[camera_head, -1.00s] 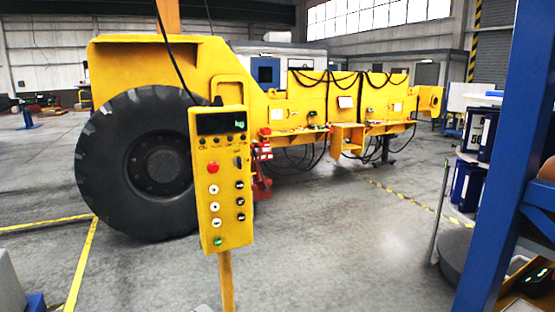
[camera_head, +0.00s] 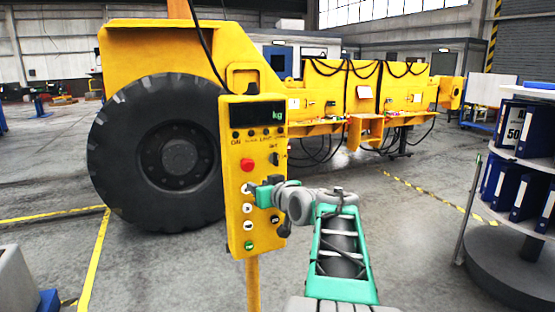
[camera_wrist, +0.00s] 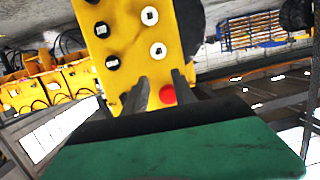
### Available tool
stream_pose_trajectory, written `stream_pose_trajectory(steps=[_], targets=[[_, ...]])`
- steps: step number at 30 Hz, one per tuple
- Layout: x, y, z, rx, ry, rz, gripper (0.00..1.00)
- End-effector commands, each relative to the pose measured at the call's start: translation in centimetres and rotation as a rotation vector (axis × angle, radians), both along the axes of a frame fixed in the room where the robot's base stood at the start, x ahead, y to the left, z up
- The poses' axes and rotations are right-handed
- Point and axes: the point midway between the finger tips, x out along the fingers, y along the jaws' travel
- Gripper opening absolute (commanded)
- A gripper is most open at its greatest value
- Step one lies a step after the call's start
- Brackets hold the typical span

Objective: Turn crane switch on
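A yellow crane control box (camera_head: 237,225) stands on a yellow post in the head view. It has a dark display with green "kg" (camera_head: 277,114), a red button (camera_head: 247,165), and a small black rotary switch (camera_head: 276,159) right of the red button. My gripper (camera_head: 259,187) is at the box's front, just below the switch, and covers some buttons. In the wrist view the box (camera_wrist: 128,44) appears upside down. My gripper's two fingers (camera_wrist: 160,82) are apart there, with the red button (camera_wrist: 167,94) beside the right one. I cannot make out the switch there, nor contact.
A large yellow machine (camera_head: 165,65) with a black tyre (camera_head: 120,170) stands behind the box. A round shelf (camera_head: 520,235) with blue binders (camera_head: 497,182) stands at the right, beside a thin grey pole (camera_head: 469,210). Grey floor lies open between.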

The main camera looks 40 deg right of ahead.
Motion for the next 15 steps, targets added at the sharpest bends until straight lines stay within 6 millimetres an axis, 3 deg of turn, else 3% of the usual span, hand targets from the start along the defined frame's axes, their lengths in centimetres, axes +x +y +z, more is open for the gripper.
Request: stream_pose_trajectory(steps=[1, 4, 8, 15], targets=[[-1.1, -3.8, 1.7, -0.023, -0.074, -0.039, 0.32], [-2.6, -7.4, 4.4, -0.061, -0.173, -0.069, 0.32], [-2.1, -8.5, 5.5, -0.073, -0.205, -0.071, 0.32], [2.3, -9.7, 5.6, -0.071, -0.202, -0.073, 0.32]])
